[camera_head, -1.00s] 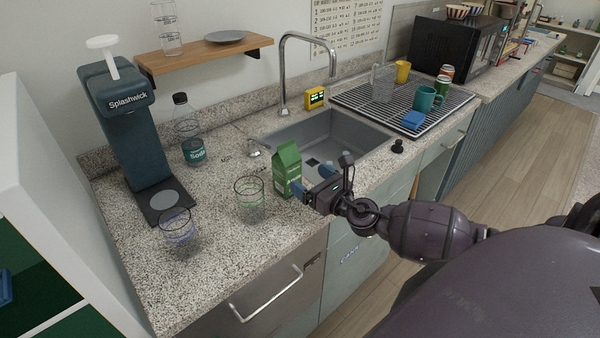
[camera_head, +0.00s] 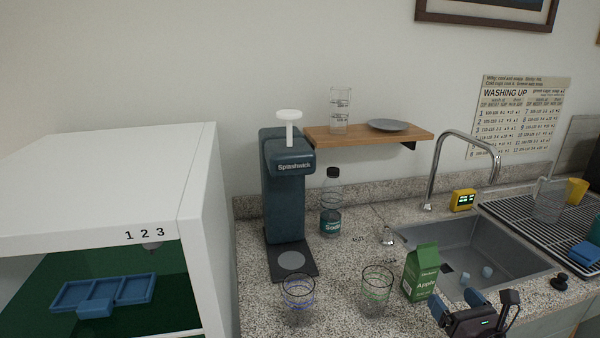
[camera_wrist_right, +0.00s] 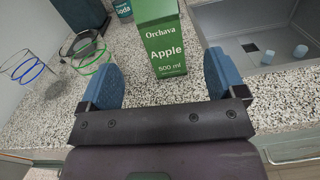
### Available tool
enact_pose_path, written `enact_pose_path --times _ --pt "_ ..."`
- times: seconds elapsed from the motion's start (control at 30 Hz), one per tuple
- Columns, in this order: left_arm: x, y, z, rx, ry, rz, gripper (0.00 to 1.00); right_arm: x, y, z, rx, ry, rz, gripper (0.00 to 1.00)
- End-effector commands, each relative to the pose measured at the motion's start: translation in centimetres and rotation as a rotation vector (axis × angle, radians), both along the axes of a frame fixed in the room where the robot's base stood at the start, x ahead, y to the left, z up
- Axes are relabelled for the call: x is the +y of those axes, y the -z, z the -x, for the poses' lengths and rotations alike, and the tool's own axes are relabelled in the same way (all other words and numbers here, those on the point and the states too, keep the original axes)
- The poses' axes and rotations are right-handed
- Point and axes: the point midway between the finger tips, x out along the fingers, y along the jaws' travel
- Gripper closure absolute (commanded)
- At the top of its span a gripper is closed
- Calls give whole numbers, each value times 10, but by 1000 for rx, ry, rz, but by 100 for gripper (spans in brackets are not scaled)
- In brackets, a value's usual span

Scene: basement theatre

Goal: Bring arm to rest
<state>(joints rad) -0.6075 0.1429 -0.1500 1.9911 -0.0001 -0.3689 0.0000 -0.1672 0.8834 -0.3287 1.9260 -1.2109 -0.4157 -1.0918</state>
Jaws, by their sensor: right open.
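My right gripper (camera_head: 458,303) is at the counter's front edge, just right of and nearer than a green and white apple carton (camera_head: 421,272). In the right wrist view its two blue fingers (camera_wrist_right: 162,78) are wide apart and empty. The carton (camera_wrist_right: 163,45) stands upright beyond the fingers, with no visible contact. My left gripper is in neither view.
Two glasses, one blue-ringed (camera_head: 298,296) and one green-ringed (camera_head: 377,288), stand left of the carton. A soda machine (camera_head: 286,195) and bottle (camera_head: 331,208) stand behind. The sink (camera_head: 500,282) holds small pale-blue pieces. A white cabinet (camera_head: 110,185) stands left.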

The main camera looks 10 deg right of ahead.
Motion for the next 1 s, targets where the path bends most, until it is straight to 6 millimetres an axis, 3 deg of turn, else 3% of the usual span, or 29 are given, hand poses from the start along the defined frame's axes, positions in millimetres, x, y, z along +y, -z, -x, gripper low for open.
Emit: enact_pose_path --times 0.13,0.27,0.4,0.53,0.7,1.0 --pt "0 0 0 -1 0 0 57 7 4 20 -1 145 -352 11" --pt "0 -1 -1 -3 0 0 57 9 16 52 1 378 -843 11" --pt "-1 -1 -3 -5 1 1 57 17 39 96 8 671 -1355 11" --pt "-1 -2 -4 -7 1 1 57 35 60 140 15 958 -1760 11" --pt "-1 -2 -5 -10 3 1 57 60 73 180 22 1237 -2073 11" --pt "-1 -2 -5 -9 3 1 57 98 77 226 37 1584 -2363 11"
